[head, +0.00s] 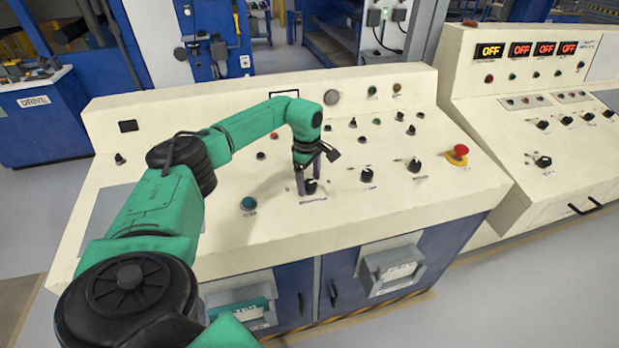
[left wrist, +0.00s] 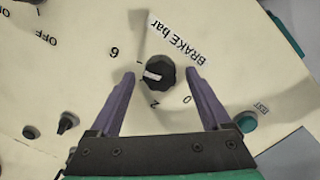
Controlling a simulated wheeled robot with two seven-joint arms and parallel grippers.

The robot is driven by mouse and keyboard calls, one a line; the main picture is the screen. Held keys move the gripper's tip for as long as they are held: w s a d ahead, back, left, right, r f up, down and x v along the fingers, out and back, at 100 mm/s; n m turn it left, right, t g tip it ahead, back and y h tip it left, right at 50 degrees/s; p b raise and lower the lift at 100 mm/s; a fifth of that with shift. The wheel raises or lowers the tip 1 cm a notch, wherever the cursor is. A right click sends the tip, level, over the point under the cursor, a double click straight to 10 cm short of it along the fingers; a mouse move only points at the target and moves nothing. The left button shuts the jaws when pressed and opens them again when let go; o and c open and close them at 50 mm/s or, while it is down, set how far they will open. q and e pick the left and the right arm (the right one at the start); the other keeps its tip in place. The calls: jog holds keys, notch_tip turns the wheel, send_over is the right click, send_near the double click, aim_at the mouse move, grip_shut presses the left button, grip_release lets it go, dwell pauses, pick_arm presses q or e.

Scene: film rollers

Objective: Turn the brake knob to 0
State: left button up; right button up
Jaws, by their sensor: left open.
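The brake knob (left wrist: 165,66) is a black round knob with a white mark, under the label "BRAKE bar" in the left wrist view. Its scale shows 6, 2 and 0. The white mark lies toward the left side, between the 6 and the 2, away from the 0. In the head view the knob (head: 311,187) is on the front part of the cream console. My left gripper (head: 308,188) points down over it, open, with one finger on each side. In the left wrist view the fingers (left wrist: 160,76) flank the knob with gaps. My right gripper is out of view.
The console (head: 400,195) carries other black knobs, one (head: 367,175) to the right. A red emergency button (head: 460,152) is farther right. A green button (head: 248,203) is left of the brake knob. A second console (head: 500,120) shows red and yellow OFF displays.

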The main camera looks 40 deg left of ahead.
pick_arm(q)
jog(key=shift+s, duration=0.2)
jog(key=shift+w, duration=0.2)
jog(key=c, duration=0.8)
grip_shut()
